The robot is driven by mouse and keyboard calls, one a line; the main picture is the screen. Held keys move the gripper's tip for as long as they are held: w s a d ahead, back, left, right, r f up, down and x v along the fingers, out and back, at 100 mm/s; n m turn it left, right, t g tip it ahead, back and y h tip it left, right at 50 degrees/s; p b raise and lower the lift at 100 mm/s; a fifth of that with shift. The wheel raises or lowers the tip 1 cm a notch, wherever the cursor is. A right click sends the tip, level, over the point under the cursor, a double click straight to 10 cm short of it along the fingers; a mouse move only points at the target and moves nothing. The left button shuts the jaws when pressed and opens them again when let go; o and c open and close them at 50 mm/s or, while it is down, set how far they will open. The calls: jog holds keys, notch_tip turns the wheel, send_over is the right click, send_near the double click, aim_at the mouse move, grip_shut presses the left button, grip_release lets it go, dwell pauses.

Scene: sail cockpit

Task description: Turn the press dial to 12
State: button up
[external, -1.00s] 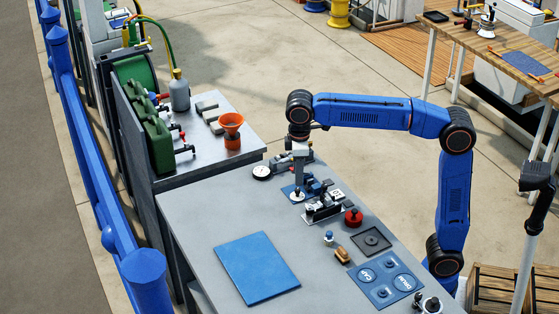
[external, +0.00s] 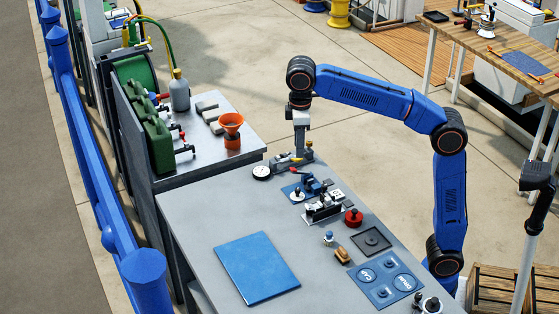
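A small blue press-like fixture (external: 310,184) with a red-tipped lever stands on a blue plate near the bench's far right edge. A small pale round part (external: 298,196) sits at its front; I cannot tell whether it is the press dial, and no numbers are readable. My gripper (external: 301,154) points down behind this fixture, apart from it in the picture. It is beside a dark strip with a yellow part (external: 283,157). The fingertips are too small to tell open from shut, and I see nothing clearly held.
A white-faced round gauge (external: 262,171) lies left of my gripper. A black-and-white block (external: 324,207) and a red knob (external: 353,217) stand nearer. A blue mat (external: 257,268) lies in front. An orange funnel (external: 231,130) stands on the side bench.

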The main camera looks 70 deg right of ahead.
aim_at(298, 189)
jog(key=f, duration=0.5)
jog(key=f+m, duration=0.1)
jog(key=f, duration=0.5)
jog(key=f+m, duration=0.1)
jog(key=f, duration=0.5)
jog(key=shift+w+d+f, duration=0.1)
jog(key=shift+d+f, duration=0.1)
jog(key=shift+d, duration=0.1)
grip_shut()
